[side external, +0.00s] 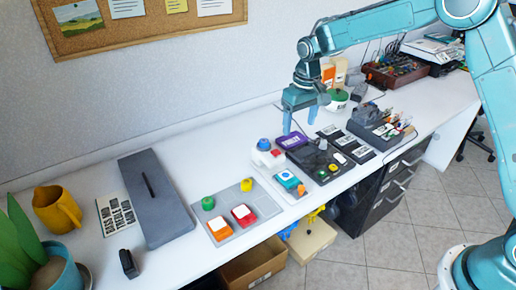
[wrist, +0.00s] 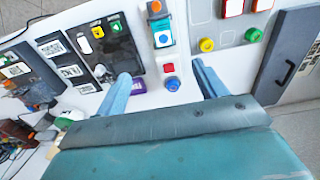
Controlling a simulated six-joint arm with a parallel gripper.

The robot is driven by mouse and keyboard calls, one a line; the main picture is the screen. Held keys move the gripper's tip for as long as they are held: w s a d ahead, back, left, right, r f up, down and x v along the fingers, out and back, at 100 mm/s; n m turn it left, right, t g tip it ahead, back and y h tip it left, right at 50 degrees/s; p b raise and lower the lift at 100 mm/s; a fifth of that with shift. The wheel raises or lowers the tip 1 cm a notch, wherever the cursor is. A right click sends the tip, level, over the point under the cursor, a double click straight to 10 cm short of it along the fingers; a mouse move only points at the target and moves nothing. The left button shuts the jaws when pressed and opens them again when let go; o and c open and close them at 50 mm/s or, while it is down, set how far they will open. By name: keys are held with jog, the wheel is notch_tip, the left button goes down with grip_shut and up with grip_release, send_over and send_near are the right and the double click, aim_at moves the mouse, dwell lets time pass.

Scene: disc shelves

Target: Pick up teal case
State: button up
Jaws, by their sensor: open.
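The teal case (side external: 288,180), with a light blue and white top, sits on a pale panel near the front edge of the bench, an orange piece beside it. In the wrist view the teal case (wrist: 163,38) is at the top centre, beyond the fingertips. My gripper (side external: 300,125) is open and empty above the bench, farther back than the case. In the wrist view, my gripper (wrist: 162,72) has its fingers spread on either side of a red button and a blue knob, and the case lies outside them.
A black panel (side external: 322,160) with a purple piece lies right of the teal case. A grey tray (side external: 219,232) with red and orange cases and green and yellow knobs lies left. A dark grey slotted box (side external: 155,200) and yellow pitcher (side external: 58,210) stand farther left.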

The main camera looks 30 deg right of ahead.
send_over(286, 176)
notch_tip(286, 176, down, 7)
jog(key=shift+w+d+f+g, duration=0.15)
jog(key=shift+w+g, duration=0.05)
jog(key=shift+g, duration=0.2)
jog(key=shift+s+f, duration=0.2)
jog(key=shift+f, duration=6.65)
jog(key=c, duration=1.2)
jog(key=shift+o, duration=0.2)
jog(key=shift+r, duration=0.1)
notch_tip(286, 176, up, 20)
